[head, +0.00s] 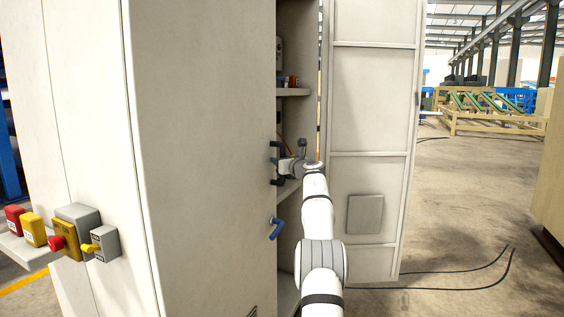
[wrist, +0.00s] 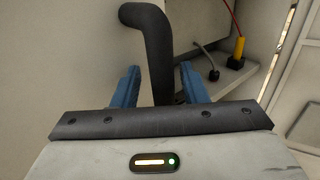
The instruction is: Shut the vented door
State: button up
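A pale door (head: 205,130) stands at the left of the opening in the white cabinet. A small dark vent shows low on it, cut by the picture's bottom edge. A dark bent handle (wrist: 158,50) fills the upper middle of the wrist view. My gripper (head: 276,163) is at the door's right edge, above a blue handle (head: 276,229). In the wrist view my gripper (wrist: 158,88) has its blue fingers on either side of the dark handle, with gaps showing on both sides. The handle's lower end is hidden behind the gripper body.
Another pale door (head: 371,120) stands open to the right, beside my arm. Shelves (head: 293,92) show inside. A yellow connector (wrist: 239,50) and a dark plug lie inside. A red-and-yellow switch box (head: 75,232) projects at left. Cables (head: 455,272) cross the floor at right.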

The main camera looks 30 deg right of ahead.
jog(key=shift+s+f+b, duration=0.15)
jog(key=shift+s+b, duration=0.45)
jog(key=shift+b, duration=0.15)
jog(key=s+b, duration=0.4)
jog(key=s, duration=0.2)
jog(key=shift+s+a, duration=0.3)
